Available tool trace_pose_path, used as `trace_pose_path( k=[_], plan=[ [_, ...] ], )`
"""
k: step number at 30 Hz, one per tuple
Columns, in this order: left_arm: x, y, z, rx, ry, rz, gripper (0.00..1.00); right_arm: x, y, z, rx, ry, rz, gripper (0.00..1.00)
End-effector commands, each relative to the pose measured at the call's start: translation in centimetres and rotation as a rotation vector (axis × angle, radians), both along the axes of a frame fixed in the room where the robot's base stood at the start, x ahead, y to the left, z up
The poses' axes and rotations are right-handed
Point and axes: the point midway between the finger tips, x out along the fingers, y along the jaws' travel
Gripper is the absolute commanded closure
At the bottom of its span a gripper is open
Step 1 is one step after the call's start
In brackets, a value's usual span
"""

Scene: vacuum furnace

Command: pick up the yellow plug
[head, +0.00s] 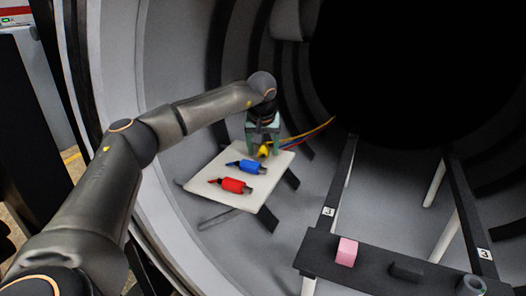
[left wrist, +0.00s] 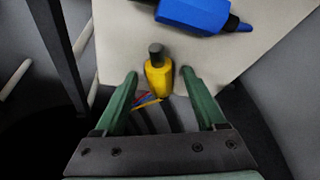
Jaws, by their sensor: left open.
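The yellow plug (head: 263,151) is at the far edge of a pale board (head: 212,171) inside the furnace. In the left wrist view the yellow plug (left wrist: 158,80) shows its dark grey tip on the board side. My left gripper (head: 262,146) is open, with its green fingers above and on either side of the plug. In the left wrist view the left gripper (left wrist: 159,73) has a visible gap between each finger and the plug. The fingers partly hide the plug in the head view. My right gripper is not in view.
A blue plug (head: 252,167) and a red plug (head: 231,185) lie nearer on the board. Colored wires (head: 312,133) run behind the gripper. Dark rails and a black shelf (head: 325,263) with a pink block (head: 347,252) stand at right. The curved furnace wall surrounds the board.

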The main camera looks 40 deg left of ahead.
Motion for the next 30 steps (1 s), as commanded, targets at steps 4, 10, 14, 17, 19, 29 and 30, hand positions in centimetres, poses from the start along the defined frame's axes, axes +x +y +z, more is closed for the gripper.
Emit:
trace_pose_path(
  k=[4,10,14,17,19,29,30],
  plan=[
    [0.0,-0.02,0.01,0.0,0.0,-0.001,0.28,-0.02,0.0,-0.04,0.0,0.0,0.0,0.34],
    [0.0,-0.04,0.03,0.0,0.0,-0.001,0.49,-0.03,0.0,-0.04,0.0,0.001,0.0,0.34],
    [0.0,-0.04,0.05,0.0,0.0,-0.001,0.64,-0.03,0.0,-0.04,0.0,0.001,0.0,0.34],
    [0.0,-0.04,0.06,0.0,0.0,-0.001,0.75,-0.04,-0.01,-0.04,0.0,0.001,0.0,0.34],
    [0.0,-0.04,0.06,0.0,0.0,0.0,0.83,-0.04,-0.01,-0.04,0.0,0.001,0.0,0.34],
    [0.01,-0.03,0.08,0.0,-0.001,0.0,1.0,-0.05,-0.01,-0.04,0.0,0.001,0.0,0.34],
    [0.0,-0.02,0.08,0.001,-0.001,0.0,1.0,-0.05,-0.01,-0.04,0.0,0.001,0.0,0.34]
  ],
)
